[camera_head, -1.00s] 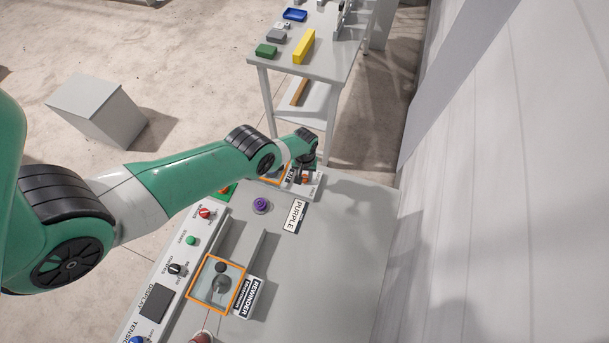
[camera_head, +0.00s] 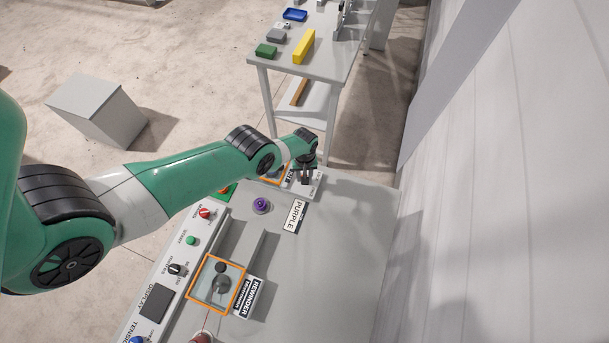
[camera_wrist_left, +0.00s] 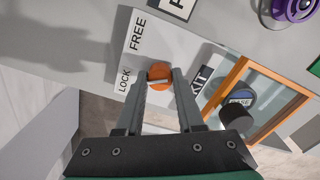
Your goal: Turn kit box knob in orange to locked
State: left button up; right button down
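The orange knob (camera_wrist_left: 160,74) sits on the pale kit box panel (camera_wrist_left: 133,62), beside printed "FREE" and "LOCK" labels and a "KIT" label (camera_wrist_left: 203,83). A light bar crosses the knob's face; I cannot tell which label it points to. My left gripper (camera_wrist_left: 160,80) is open, with its two fingertips on either side of the knob; I cannot tell whether they touch it. In the head view, my left gripper (camera_head: 306,174) points down over the kit box and hides the knob. My right gripper is in neither view.
The kit box has an orange-framed window (camera_wrist_left: 232,76) with a dark round knob (camera_wrist_left: 232,119). A grey table (camera_head: 333,62) with several small items stands behind.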

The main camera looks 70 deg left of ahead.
pick_arm(q)
jog(key=o, duration=0.4)
jog(key=shift+o, duration=0.2)
notch_tip(320, 180, up, 12)
jog(key=p, duration=1.1)
jog(key=shift+f, duration=0.2)
